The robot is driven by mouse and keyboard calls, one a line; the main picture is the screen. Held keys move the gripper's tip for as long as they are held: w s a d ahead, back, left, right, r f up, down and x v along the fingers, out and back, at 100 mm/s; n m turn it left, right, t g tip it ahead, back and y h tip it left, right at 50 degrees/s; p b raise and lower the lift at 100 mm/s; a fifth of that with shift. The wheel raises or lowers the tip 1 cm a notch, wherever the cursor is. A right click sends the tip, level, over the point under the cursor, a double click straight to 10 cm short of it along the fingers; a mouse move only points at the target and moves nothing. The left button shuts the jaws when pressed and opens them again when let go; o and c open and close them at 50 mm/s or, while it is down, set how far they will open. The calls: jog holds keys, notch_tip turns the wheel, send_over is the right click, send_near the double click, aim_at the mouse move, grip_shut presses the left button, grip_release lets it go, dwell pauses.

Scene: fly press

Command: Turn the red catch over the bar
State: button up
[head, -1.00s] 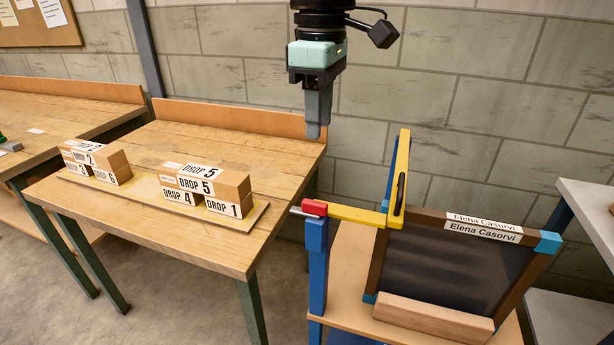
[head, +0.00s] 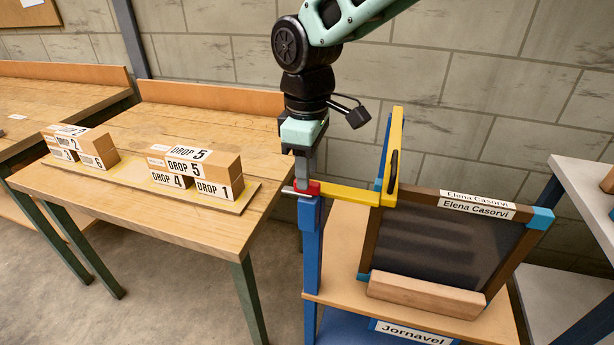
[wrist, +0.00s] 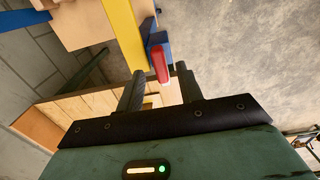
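The red catch (head: 311,188) sits on top of the blue post (head: 311,235), at the left end of the yellow bar (head: 352,192). A thin silver piece sticks out to its left. My gripper (head: 303,184) points down right at the catch and partly hides it in the head view. In the wrist view, the red catch (wrist: 160,64) shows between the two dark fingertips (wrist: 160,74), with a gap on each side. The fingers are apart and hold nothing. The yellow bar (wrist: 121,32) runs beside the catch. Whether the catch lies over the bar is unclear.
A yellow upright arm with a dark handle (head: 393,165) stands at the bar's right end. A wooden table (head: 200,120) with labelled blocks (head: 205,160) stands left. A grey shelf (head: 590,190) is at right.

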jog(key=shift+f, duration=1.15)
grip_shut()
